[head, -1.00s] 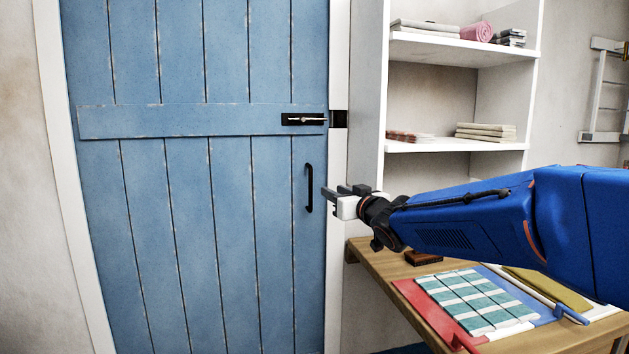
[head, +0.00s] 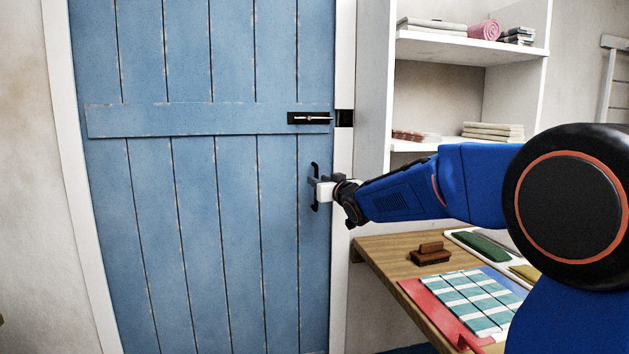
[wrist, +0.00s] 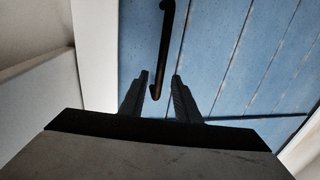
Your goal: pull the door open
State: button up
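The blue plank door (head: 190,210) stands shut in its white frame in the head view. Its black pull handle (head: 315,169) is a vertical bar near the right edge. A black bolt latch (head: 310,118) sits above the handle on the cross board. My gripper (head: 313,187) is at the handle's height and overlaps its middle in the head view. In the wrist view my gripper (wrist: 161,80) has its two fingers apart, with the lower end of the handle (wrist: 162,45) between and beyond the tips. I cannot tell whether the fingers touch the handle.
A wooden table (head: 385,262) stands right of the door, with a brown block (head: 430,254) and a teal striped cloth (head: 468,302) on it. White shelves (head: 450,47) with folded cloths rise behind my arm. The floor before the door is mostly out of view.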

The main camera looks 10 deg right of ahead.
aim_at(311, 173)
jog(key=shift+w+a, duration=0.15)
jog(key=shift+w, duration=0.6)
jog(key=shift+w+a, duration=0.15)
jog(key=shift+w, duration=0.6)
jog(key=shift+c, duration=0.5)
grip_shut()
jog(key=shift+w, duration=0.1)
jog(key=w, duration=0.9)
jog(key=shift+w+d, duration=0.15)
jog(key=shift+d, duration=0.05)
jog(key=shift+o, duration=0.5)
grip_release()
jog(key=shift+a, duration=0.15)
jog(key=shift+d, duration=0.2)
